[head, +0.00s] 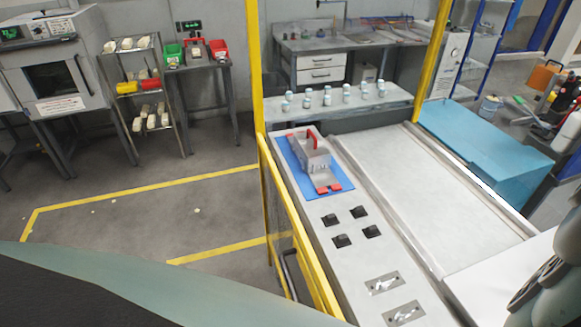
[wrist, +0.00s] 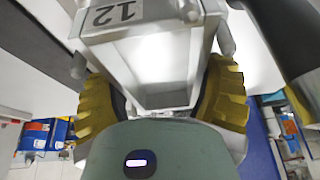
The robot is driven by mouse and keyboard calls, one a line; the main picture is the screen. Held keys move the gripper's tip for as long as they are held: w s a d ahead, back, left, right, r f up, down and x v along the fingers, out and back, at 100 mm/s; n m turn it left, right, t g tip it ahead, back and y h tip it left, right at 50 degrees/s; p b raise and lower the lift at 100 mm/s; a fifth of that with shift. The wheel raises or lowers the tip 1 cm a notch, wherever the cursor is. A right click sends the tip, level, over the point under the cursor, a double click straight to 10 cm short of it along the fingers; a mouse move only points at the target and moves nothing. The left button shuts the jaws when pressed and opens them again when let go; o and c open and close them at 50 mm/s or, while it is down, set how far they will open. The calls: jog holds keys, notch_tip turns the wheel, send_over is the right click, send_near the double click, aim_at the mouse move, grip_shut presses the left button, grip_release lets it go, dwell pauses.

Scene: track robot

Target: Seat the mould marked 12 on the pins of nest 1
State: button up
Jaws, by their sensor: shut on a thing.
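The mould marked 12 (wrist: 160,65) is a pale box-like block with a "12" label on its upper face and rounded knobs at its corners. It fills the upper middle of the wrist view. My gripper (wrist: 162,98) has yellow ribbed fingers on either side of the mould and is shut on it. Neither the mould nor my gripper's fingers show in the head view. Two small metal plates (head: 383,282) with light fittings lie at the near end of the grey bench. I cannot read which is nest 1, and pins cannot be made out.
Several black square blocks (head: 358,212) sit between the mat and the plates. A yellow rail (head: 300,235) edges the bench's left side. A pale flat track (head: 430,200) runs alongside, largely clear.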

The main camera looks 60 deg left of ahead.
jog(key=o, duration=1.2)
jog(key=shift+o, duration=0.2)
jog(key=shift+r, duration=0.1)
